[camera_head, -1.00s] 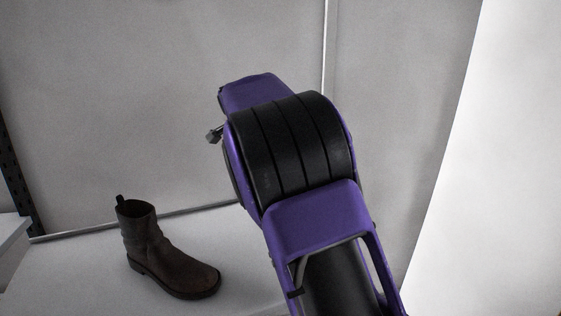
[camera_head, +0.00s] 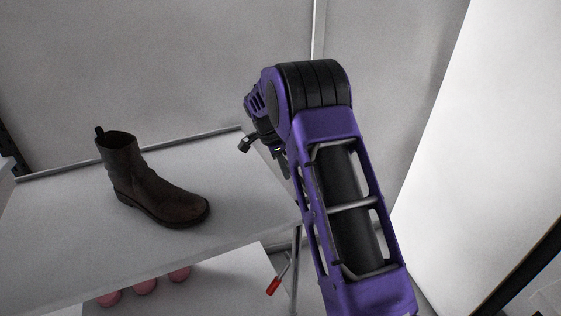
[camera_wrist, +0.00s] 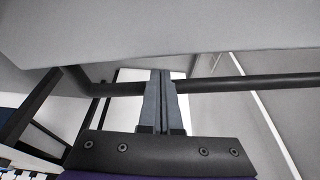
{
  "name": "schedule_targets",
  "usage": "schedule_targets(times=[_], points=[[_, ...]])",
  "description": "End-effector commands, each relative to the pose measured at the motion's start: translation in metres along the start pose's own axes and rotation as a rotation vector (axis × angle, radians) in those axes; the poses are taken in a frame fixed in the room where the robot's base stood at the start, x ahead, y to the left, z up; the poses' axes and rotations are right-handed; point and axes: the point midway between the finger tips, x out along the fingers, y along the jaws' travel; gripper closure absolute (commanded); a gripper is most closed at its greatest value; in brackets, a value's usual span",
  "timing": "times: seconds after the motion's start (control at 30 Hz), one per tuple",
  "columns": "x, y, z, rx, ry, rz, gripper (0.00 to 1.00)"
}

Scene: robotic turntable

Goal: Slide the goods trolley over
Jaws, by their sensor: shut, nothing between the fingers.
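A light grey shelf unit, which looks like the goods trolley (camera_head: 60,225), stands at the left and centre in the head view, with a lower shelf under its top. My gripper (camera_wrist: 163,73) shows in the wrist view with its two grey fingers pressed together and nothing between them. A pale slab, apparently part of the trolley (camera_wrist: 150,35), spans the top of the wrist view just above the fingertips. A dark horizontal bar (camera_wrist: 240,84) runs behind the fingers; I cannot tell whether they touch it. In the head view my arm hides the fingers.
A brown boot (camera_head: 150,185) stands on the top shelf. Several pink round things (camera_head: 145,286) sit on the lower shelf. A red-tipped lever (camera_head: 273,286) shows below the top shelf's right end. Grey walls (camera_head: 180,60) stand behind, and a white panel (camera_head: 450,130) at right.

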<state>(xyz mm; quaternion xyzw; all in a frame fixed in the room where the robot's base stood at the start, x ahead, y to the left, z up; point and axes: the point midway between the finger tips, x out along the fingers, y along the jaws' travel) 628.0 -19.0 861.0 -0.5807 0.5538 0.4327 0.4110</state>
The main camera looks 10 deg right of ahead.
Motion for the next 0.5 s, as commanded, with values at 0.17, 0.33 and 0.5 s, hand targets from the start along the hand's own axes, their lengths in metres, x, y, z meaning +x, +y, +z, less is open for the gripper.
schedule_targets(times=[0.17,0.33,0.5], points=[[0.0147,-0.0003,0.0001,0.001,-0.001,-0.001,1.00],[0.0169,-0.0005,0.0003,0.001,-0.001,-0.002,1.00],[0.0168,-0.0004,0.0002,0.000,-0.001,-0.002,1.00]])
